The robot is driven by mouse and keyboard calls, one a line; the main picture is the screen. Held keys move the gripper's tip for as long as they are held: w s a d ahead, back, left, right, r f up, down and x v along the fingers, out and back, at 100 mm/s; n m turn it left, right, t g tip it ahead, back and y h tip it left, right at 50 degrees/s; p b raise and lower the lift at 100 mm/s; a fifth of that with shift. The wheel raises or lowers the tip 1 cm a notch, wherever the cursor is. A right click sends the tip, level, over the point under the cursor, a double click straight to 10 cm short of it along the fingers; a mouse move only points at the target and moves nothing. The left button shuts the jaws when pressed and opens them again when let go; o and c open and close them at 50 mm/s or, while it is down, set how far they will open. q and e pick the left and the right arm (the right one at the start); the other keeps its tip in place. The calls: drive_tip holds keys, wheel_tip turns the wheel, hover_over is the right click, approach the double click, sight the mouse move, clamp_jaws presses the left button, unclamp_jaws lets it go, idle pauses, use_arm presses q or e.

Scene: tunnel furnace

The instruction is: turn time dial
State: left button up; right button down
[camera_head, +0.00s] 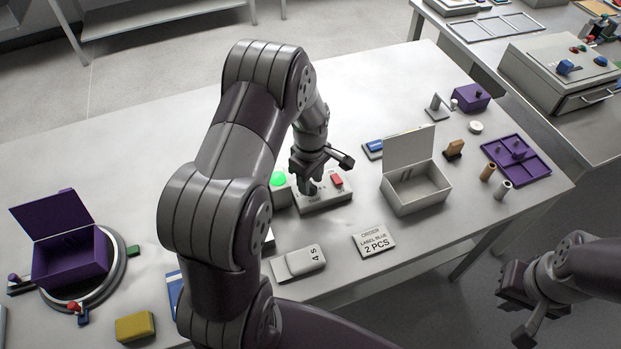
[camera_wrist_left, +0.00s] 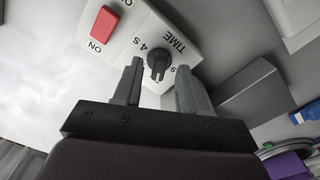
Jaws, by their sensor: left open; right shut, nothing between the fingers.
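The time dial (camera_wrist_left: 159,62) is a small dark round knob with a raised grip bar, on a light control box (camera_head: 325,203). The wrist view shows "TIME" and "4 S" printed beside it, upside down; another label is partly hidden by a finger. My left gripper (camera_wrist_left: 158,82) is open, with one finger on each side of the dial. I cannot tell whether the fingers touch it. In the head view my left gripper (camera_head: 312,182) is over the box and hides the dial. My right gripper (camera_head: 527,308) is shut and empty, off the table's front right edge.
A red ON switch (camera_wrist_left: 106,19) is close to the dial. A lit green lamp (camera_head: 278,179) adjoins the box. A "4 S" block (camera_head: 298,262), an order card (camera_head: 374,241) and an open grey box (camera_head: 415,190) are nearby. An open purple box (camera_head: 70,258) stands left.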

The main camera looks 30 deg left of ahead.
use_arm(q)
drive_tip(key=shift+s+f, duration=0.1)
drive_tip(key=shift+f, duration=0.25)
drive_tip(key=shift+w+d+f, duration=0.1)
drive_tip(key=shift+w+f, duration=0.05)
drive_tip(key=shift+w, duration=0.05)
clamp_jaws()
